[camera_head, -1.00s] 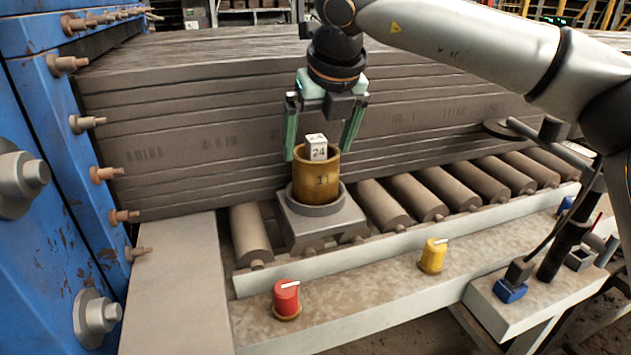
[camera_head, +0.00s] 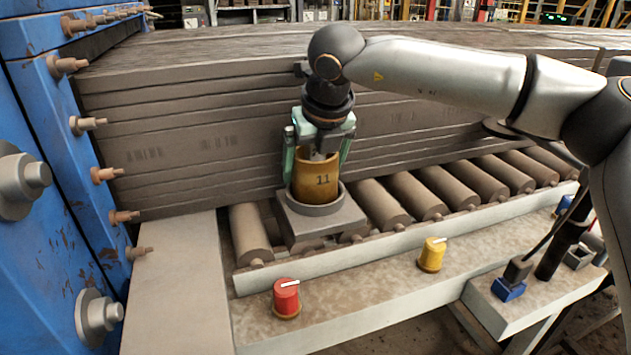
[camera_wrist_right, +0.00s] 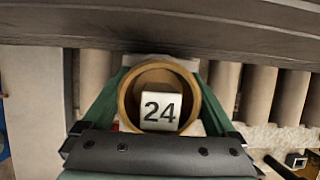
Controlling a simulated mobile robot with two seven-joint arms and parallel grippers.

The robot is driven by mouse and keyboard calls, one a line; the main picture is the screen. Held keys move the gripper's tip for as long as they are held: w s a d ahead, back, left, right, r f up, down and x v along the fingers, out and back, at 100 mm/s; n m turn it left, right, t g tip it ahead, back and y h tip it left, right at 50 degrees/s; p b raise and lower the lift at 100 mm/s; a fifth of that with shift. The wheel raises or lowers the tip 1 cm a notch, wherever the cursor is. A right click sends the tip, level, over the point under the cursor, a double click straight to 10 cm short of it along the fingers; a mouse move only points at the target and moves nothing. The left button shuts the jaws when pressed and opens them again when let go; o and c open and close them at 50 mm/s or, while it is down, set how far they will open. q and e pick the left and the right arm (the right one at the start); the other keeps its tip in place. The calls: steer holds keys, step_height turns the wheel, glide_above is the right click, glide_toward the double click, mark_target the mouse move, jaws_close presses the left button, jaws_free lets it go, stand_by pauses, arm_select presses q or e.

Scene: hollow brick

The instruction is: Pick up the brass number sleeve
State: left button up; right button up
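The brass number sleeve (camera_head: 318,183), marked 11, stands upright in a round grey seat (camera_head: 318,209) on a metal block. In the right wrist view the sleeve (camera_wrist_right: 127,101) shows from above as a ring around a white cube (camera_wrist_right: 160,110) marked 24. In the head view the cube is mostly hidden by my gripper. My right gripper (camera_head: 317,172) points down over the sleeve, one green finger on each side. The fingers look spread; whether they touch the wall is hard to tell. My left gripper is not in view.
Stacked grey slabs (camera_head: 200,150) form a wall close behind the sleeve. Rollers (camera_head: 428,196) run to the right. A red knob (camera_head: 286,297) and a yellow knob (camera_head: 432,255) stand on the front ledge. A blue machine frame (camera_head: 50,240) is at the left.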

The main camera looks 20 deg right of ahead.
steer(key=c, duration=1)
steer(key=shift+r, duration=0.1)
steer(key=shift+c, duration=0.2)
steer(key=shift+r, duration=0.15)
